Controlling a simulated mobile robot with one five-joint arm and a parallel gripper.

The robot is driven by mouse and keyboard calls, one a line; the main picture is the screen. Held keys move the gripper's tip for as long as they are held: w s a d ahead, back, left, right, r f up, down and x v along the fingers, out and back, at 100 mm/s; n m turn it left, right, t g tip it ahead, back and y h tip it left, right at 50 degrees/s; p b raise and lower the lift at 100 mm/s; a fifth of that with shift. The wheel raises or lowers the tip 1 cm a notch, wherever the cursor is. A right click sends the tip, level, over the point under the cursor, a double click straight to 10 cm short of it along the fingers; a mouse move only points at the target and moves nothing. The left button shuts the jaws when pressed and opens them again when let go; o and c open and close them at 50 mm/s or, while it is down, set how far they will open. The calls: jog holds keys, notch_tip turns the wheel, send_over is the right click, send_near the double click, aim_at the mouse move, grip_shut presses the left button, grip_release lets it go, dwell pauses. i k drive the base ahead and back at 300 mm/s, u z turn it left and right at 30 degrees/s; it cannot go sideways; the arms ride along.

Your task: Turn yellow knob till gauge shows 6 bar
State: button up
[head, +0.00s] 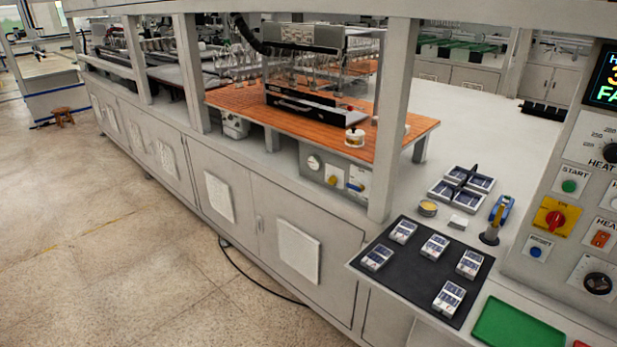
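A small grey panel (336,178) is set in the front of the long bench, below the orange-brown slatted bed. On it, a round white gauge (314,161) sits at the upper left, too small to read its needle. A yellow knob (332,180) is to the right of and lower than the gauge. A blue knob (357,186) is at the panel's right side. My gripper is not in view, and nothing visible covers the panel.
A grey upright post (393,120) stands right of the panel. A black mat (375,277) with several small solar panels juts out at right. A control console (570,180) has a red switch on a yellow plate. A black cable lies on the floor. Open floor (120,260) lies left.

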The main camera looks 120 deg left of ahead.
aim_at(332, 180)
jog(key=u, duration=3.6)
jog(key=i, duration=0.3)
jog(key=u, duration=1)
jog(key=i, duration=1.2)
jog(key=u, duration=0.8)
jog(key=i, duration=0.5)
jog(key=z, duration=0.15)
jog(key=k, duration=0.85)
jog(key=u, duration=0.25)
jog(key=i, duration=0.35)
jog(key=z, duration=0.1)
